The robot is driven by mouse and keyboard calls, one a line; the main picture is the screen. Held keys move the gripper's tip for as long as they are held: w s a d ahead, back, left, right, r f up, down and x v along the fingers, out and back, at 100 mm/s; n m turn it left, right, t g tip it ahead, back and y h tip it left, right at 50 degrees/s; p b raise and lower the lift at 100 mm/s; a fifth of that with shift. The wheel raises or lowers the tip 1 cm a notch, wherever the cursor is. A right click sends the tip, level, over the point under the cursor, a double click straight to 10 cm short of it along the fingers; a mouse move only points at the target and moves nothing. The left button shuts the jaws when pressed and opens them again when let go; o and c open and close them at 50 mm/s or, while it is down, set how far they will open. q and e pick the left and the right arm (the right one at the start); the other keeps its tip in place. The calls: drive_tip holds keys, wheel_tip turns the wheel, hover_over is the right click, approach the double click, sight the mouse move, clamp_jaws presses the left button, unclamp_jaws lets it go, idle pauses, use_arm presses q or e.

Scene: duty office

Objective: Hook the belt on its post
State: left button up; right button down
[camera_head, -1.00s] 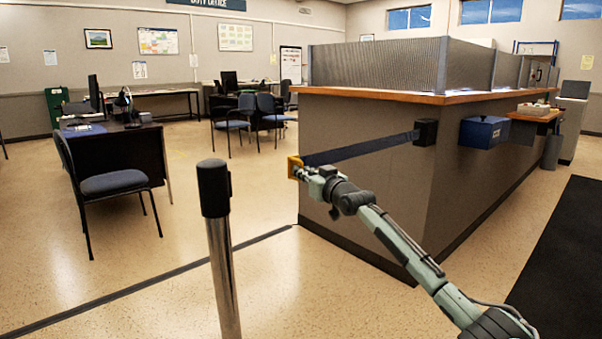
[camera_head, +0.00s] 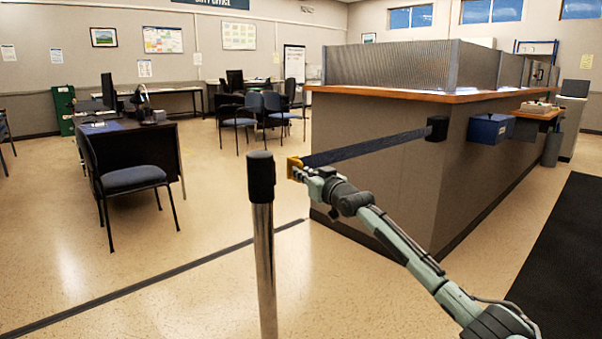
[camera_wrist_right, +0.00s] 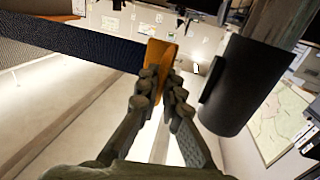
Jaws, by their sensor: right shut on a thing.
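The dark blue belt (camera_head: 372,147) stretches from a black wall unit (camera_head: 437,128) on the counter's side to my right gripper. My right gripper (camera_head: 302,172) is shut on the belt's yellow end piece (camera_head: 292,167), which also shows between the fingers in the right wrist view (camera_wrist_right: 158,56). The post (camera_head: 264,265), a steel pole with a black head (camera_head: 261,177), stands just left of the gripper, with a small gap. In the right wrist view the black head (camera_wrist_right: 240,88) is right of the fingers (camera_wrist_right: 162,88), apart from the end piece. My left gripper is not in view.
The counter (camera_head: 395,190) with a wooden top stands behind my right arm. A desk (camera_head: 130,150) and a blue chair (camera_head: 130,180) are at the left. The floor around the post is clear. A dark mat (camera_head: 560,260) lies at the right.

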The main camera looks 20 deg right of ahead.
drive_tip(key=shift+s+a+r, duration=0.1)
drive_tip(key=shift+a, duration=0.3)
drive_tip(key=c, duration=1.9)
unclamp_jaws()
drive_tip(key=shift+c, duration=0.2)
drive_tip(key=shift+s, duration=0.1)
